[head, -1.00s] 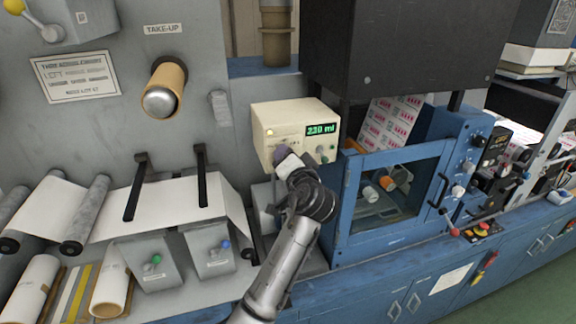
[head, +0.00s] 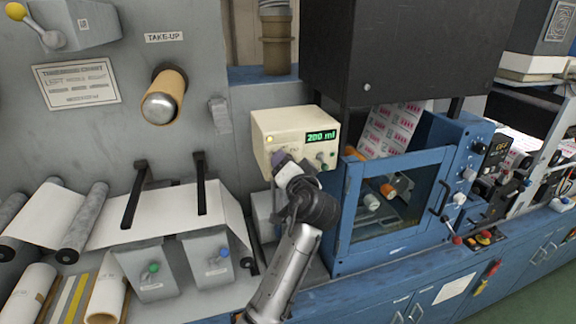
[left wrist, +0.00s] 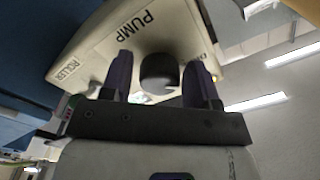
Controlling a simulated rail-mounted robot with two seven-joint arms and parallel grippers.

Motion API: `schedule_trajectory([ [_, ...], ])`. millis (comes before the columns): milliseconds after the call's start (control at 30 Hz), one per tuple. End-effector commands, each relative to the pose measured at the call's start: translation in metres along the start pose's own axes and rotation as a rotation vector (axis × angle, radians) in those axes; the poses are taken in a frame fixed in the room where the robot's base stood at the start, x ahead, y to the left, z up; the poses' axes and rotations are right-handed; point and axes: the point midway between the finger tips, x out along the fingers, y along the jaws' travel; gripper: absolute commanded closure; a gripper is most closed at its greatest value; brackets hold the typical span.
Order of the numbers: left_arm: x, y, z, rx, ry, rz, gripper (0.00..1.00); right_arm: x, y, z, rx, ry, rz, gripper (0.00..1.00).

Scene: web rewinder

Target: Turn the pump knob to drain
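The pump (head: 292,124) is a cream box with a lit green display reading 200 ml. In the left wrist view its front (left wrist: 95,50) carries the labels PUMP and ROLLER, tilted. My left gripper (head: 280,157) is at the left part of the pump's front and hides the knob there in the head view. In the left wrist view the dark round knob (left wrist: 159,72) sits between the two purple fingers of my left gripper (left wrist: 160,80), with narrow gaps seeming to show beside it. The knob's pointer direction cannot be read. My right gripper is in neither view.
A blue cabinet with a clear window (head: 395,195) stands close on the right of my left arm. Two grey boxes with a green knob (head: 153,267) and a blue knob (head: 223,253) are on the left. A dark box (head: 400,50) overhangs behind.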

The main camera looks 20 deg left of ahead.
Motion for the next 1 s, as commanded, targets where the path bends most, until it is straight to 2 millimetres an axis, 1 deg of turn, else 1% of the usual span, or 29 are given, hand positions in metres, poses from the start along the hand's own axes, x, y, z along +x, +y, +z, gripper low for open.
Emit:
schedule_trajectory([
  [33, 0.000, 0.000, 0.000, 0.000, 0.000, 0.000, 0.41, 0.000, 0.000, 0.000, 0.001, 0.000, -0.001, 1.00],
  [100, 0.000, 0.000, 0.000, 0.001, 0.000, 0.000, 0.35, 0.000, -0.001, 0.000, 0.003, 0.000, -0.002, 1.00],
  [333, -0.001, 0.000, 0.000, 0.001, 0.001, 0.000, 0.35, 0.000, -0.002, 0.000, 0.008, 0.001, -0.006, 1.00],
  [467, -0.009, 0.001, 0.000, 0.001, 0.002, 0.001, 0.35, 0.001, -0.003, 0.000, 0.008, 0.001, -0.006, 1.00],
  [567, -0.023, 0.001, 0.000, -0.001, 0.002, 0.001, 0.35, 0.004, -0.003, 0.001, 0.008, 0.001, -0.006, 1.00],
  [800, -0.072, 0.002, 0.001, -0.001, 0.002, 0.002, 0.35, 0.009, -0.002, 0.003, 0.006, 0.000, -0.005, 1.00],
  [1000, -0.107, 0.001, 0.000, -0.001, 0.002, 0.002, 0.35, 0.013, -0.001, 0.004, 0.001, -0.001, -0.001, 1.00],
])
